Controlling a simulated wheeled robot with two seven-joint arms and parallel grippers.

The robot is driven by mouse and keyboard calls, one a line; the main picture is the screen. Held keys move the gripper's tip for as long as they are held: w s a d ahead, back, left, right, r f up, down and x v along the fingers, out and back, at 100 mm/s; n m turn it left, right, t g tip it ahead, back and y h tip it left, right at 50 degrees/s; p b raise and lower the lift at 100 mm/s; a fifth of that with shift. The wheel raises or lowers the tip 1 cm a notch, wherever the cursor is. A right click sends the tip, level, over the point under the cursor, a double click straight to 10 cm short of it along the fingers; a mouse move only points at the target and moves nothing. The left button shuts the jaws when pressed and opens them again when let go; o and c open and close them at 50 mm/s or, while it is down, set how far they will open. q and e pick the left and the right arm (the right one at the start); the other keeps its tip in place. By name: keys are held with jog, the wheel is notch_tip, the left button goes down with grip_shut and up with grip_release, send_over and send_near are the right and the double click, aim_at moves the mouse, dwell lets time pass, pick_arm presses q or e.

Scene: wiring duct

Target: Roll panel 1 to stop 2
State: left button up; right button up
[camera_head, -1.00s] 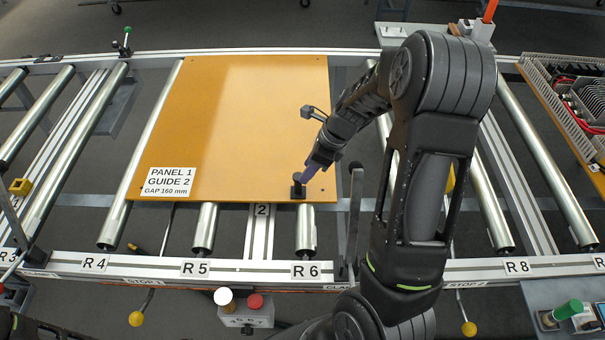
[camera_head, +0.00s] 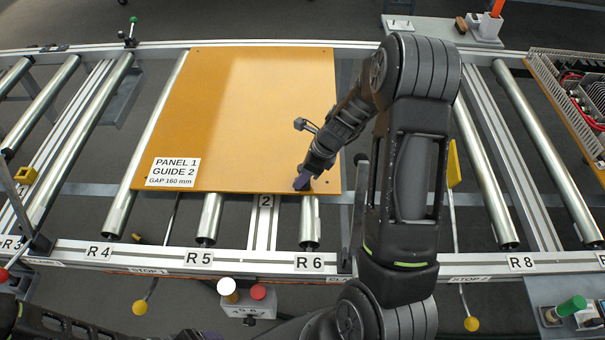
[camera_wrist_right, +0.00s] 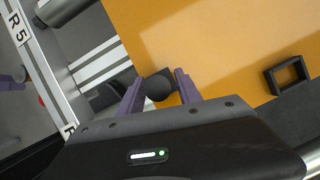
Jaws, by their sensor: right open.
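Panel 1 (camera_head: 250,120), a flat orange board with a white label, lies on the rollers over R5 and R6. In the right wrist view it fills the upper right (camera_wrist_right: 220,45). My right gripper (camera_head: 302,184) is at its near right corner. In the right wrist view its two purple fingers (camera_wrist_right: 159,90) are open on either side of a black knob (camera_wrist_right: 158,85) at that corner. The stop 2 label (camera_head: 472,280) is on the front rail, right of the panel, with a yellow-balled lever (camera_head: 472,324) below. A purple part, apparently of my left gripper (camera_wrist_right: 14,78), shows at the left edge there.
Bare rollers (camera_head: 486,165) lie right of the panel, partly behind my right arm. A yellow plate (camera_head: 453,165) stands among them. A button box (camera_head: 246,308) sits below the front rail. A wired panel (camera_head: 585,110) is at the far right.

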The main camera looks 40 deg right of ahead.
grip_shut()
dwell(0.5)
dwell(1.0)
